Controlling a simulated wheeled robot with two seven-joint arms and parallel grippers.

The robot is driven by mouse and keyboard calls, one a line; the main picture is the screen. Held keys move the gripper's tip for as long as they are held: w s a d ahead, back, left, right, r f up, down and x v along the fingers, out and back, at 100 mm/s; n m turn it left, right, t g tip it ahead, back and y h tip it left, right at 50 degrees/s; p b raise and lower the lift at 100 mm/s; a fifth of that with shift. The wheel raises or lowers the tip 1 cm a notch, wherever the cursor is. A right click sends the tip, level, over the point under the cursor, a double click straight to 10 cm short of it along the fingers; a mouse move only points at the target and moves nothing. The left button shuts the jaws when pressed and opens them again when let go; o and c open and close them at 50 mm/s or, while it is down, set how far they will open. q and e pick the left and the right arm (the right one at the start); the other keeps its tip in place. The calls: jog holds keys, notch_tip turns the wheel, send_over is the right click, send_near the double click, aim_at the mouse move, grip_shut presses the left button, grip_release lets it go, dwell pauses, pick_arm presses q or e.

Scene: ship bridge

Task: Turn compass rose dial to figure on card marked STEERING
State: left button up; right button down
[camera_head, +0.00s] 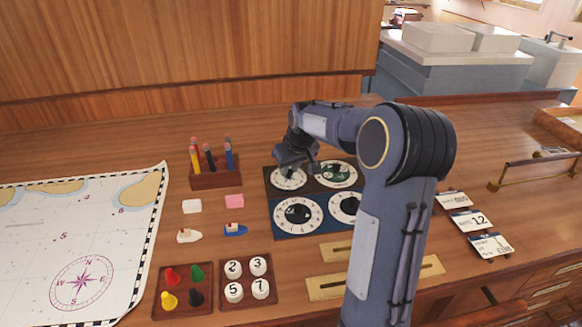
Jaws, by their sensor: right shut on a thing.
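A dial panel with a dark upper half (313,188) and a blue lower half carries several round dials. My right gripper (291,172) is over the upper-left white dial (289,184), shut on its knob, which the fingers mostly hide. The upper-right dial (337,173) has a green centre; the lower-left dial (298,214) is white with a dark knob. My arm partly hides the lower-right dial (343,208). I cannot tell which face is the compass rose. Three cards lie at right: an upper card (453,199), a middle card (471,220) reading 12, and a lower card (489,246). Their headings are too small to read. My left gripper is out of view.
A pencil holder (216,179), erasers and small toy boats stand left of the panel. A tray of coloured pawns (183,292) and a tray of numbered discs (247,281) are in front. Brass strips (327,287) lie below the panel. A chart (84,245) covers the left.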

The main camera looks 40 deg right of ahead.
jog(key=m, duration=0.2)
jog(key=m+h, duration=0.1)
jog(key=m+g+h, duration=0.1)
jog(key=m, duration=0.1)
jog(key=shift+w+a+m, duration=0.15)
jog(key=shift+a+m, duration=0.15)
jog(key=m+g+h, duration=0.1)
jog(key=m, duration=0.3)
jog(key=shift+w+m, duration=0.1)
jog(key=shift+m, duration=0.3)
jog(key=c, duration=1.3)
grip_release()
jog(key=shift+g, duration=0.3)
jog(key=shift+o, duration=0.2)
jog(key=v, duration=0.8)
jog(key=shift+a+f, duration=0.1)
